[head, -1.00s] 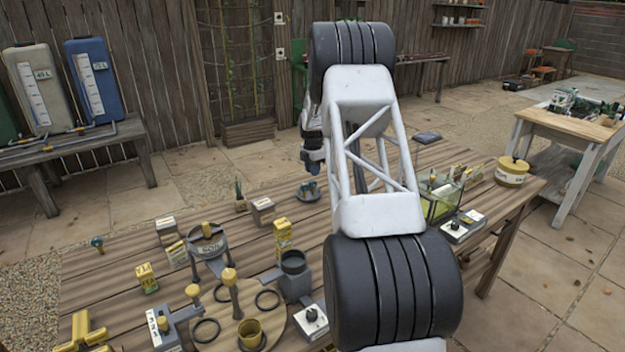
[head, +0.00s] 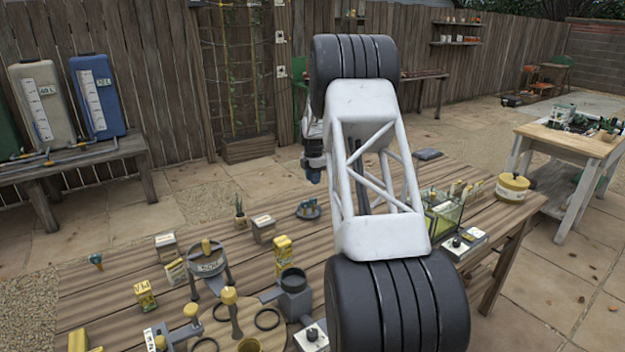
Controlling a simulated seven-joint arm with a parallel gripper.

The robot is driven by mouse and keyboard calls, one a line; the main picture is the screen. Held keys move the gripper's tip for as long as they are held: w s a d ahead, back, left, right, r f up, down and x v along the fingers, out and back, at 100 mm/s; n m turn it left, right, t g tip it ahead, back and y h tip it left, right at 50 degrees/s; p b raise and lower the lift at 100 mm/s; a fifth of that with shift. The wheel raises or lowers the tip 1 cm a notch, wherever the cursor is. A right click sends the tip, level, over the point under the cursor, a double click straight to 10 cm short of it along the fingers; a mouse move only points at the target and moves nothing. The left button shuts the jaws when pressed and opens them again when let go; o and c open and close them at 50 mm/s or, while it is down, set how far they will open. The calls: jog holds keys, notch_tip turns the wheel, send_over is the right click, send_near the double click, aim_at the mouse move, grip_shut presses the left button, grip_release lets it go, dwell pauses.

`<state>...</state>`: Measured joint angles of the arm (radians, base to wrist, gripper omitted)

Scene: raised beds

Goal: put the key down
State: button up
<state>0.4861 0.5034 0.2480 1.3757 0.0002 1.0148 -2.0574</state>
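I cannot make out a key in the head view. My gripper (head: 313,175) shows only in part, as a dark shape at the left side of my arm. It hangs over the far part of the wooden table (head: 120,257), above a small blue-grey dish (head: 308,210) with small items on it. The fingertips are too small and shadowed to tell whether they are open or hold anything. My arm hides part of the tabletop.
Left of the dish are a small potted plant (head: 240,212) and a box (head: 263,229). Pots, yellow boxes and a pot on legs (head: 208,265) crowd the front left.

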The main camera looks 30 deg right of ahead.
jog(key=s+a+r+m, duration=0.3)
jog(key=s+a+r, duration=0.4)
jog(key=a, duration=0.2)
jog(key=s+a+r+m+t, duration=0.1)
jog(key=s+a+r+m, duration=0.1)
jog(key=s+a+r, duration=0.65)
jog(key=s+a+r+m, duration=0.3)
jog(key=s+a+r, duration=0.15)
jog(key=a, duration=0.55)
jog(key=s+a+r+m+t, duration=0.1)
jog(key=s+a+m, duration=0.2)
jog(key=s+a, duration=0.45)
jog(key=s+a+r+m, duration=0.15)
jog(key=s+a, duration=0.25)
jog(key=s, duration=0.7)
jog(key=s+a+f+m, duration=0.2)
jog(key=s+a, duration=0.1)
jog(key=s, duration=0.6)
jog(key=s+a+f+m, duration=0.3)
jog(key=s, duration=0.7)
jog(key=shift+a+f+m+t, duration=0.2)
jog(key=shift+a+m+t, duration=0.1)
jog(key=shift+m, duration=0.05)
